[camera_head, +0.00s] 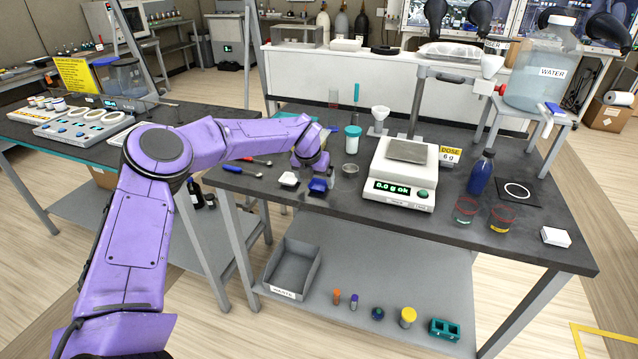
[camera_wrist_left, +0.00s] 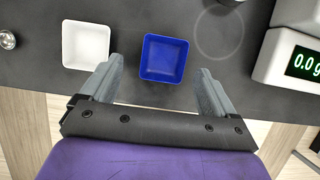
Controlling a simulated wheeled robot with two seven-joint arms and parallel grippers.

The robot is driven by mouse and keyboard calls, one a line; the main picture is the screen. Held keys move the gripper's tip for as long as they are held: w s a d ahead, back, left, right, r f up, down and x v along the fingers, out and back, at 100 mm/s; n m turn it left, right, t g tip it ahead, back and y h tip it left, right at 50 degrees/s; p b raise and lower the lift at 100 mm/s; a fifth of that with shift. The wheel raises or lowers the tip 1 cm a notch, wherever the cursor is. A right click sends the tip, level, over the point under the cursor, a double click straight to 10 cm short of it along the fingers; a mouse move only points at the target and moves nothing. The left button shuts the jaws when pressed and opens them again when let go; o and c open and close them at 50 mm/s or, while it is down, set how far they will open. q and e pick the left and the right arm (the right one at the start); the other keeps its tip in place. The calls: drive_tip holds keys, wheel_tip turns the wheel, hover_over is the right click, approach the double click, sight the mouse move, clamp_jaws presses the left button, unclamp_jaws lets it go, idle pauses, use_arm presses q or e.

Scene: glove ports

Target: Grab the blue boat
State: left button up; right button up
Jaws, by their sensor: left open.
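The blue boat (camera_head: 318,186) is a small square open tray on the dark table near its front edge. In the left wrist view the blue boat (camera_wrist_left: 164,58) lies ahead of and between the two fingers, apart from both. My left gripper (camera_wrist_left: 160,85) is open and empty, with one finger on each side of the boat's near end. In the head view my left gripper (camera_head: 312,168) is over the table just behind the boat, and its fingers are mostly hidden by my purple wrist. My right gripper is in neither view.
A white boat (camera_wrist_left: 86,45) sits left of the blue one. The table's front edge (camera_head: 380,213) is close.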

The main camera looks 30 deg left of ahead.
sight(319, 186)
use_arm(q)
drive_tip(key=shift+d+x, duration=0.2)
drive_tip(key=shift+x, duration=1.1)
drive_tip(key=shift+w+r, duration=0.1)
drive_tip(key=c, duration=1.6)
clamp_jaws()
